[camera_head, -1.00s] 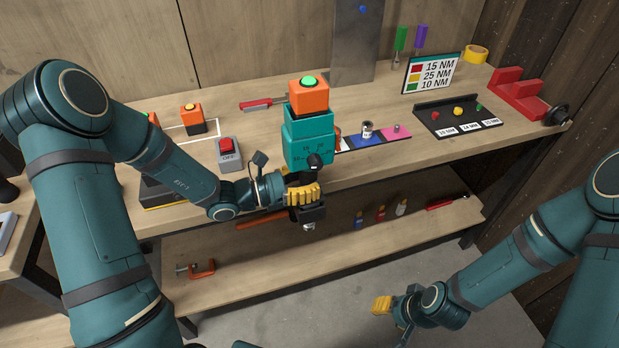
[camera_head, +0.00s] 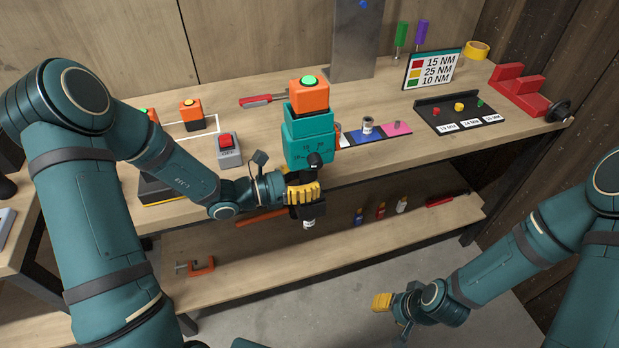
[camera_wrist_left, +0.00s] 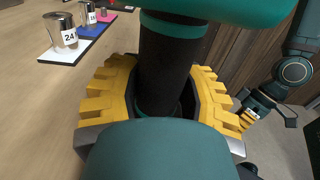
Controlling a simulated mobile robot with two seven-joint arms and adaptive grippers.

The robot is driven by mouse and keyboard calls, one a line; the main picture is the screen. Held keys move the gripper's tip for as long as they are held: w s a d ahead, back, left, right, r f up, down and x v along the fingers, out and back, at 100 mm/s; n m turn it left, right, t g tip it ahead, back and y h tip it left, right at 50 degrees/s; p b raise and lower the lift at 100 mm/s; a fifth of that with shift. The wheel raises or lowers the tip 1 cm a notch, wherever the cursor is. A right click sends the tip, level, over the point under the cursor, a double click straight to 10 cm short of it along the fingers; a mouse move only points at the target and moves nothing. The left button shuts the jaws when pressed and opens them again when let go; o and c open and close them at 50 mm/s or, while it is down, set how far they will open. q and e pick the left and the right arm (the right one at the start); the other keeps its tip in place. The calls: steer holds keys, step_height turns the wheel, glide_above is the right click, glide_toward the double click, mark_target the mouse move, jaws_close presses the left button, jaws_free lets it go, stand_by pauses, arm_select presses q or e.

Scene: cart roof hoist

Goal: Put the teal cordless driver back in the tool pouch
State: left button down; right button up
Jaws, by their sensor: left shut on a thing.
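My left gripper (camera_head: 304,193) has its yellow fingers shut around the black handle (camera_wrist_left: 163,70) of the teal cordless driver (camera_head: 310,138). The driver is held at the bench's front edge, its blocky teal part up. An orange block with a green dome (camera_head: 310,92) sits on top of it. A black part with a small pale socket (camera_head: 308,223) shows below the fingers. In the left wrist view, teal parts show above and below the handle. My right gripper (camera_head: 382,303) hangs low at the right, away from the driver; its fingers are too small to read. I cannot make out the tool pouch.
On the bench are a red-button OFF box (camera_head: 228,150), a coloured strip with sockets (camera_head: 375,137), a black sorting tray (camera_head: 460,115) and a red stepped block (camera_head: 523,90). A lower shelf (camera_head: 270,270) holds a clamp (camera_head: 197,267) and small bottles (camera_head: 381,210).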

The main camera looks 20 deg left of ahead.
arm_select(q)
steer(key=shift+f+b, duration=0.35)
steer(key=shift+f, duration=0.1)
stand_by(0.5)
steer(key=shift+c, duration=2.3)
jaws_free()
steer(key=shift+o, duration=0.3)
steer(key=shift+f, duration=0.1)
steer(key=v, duration=1.2)
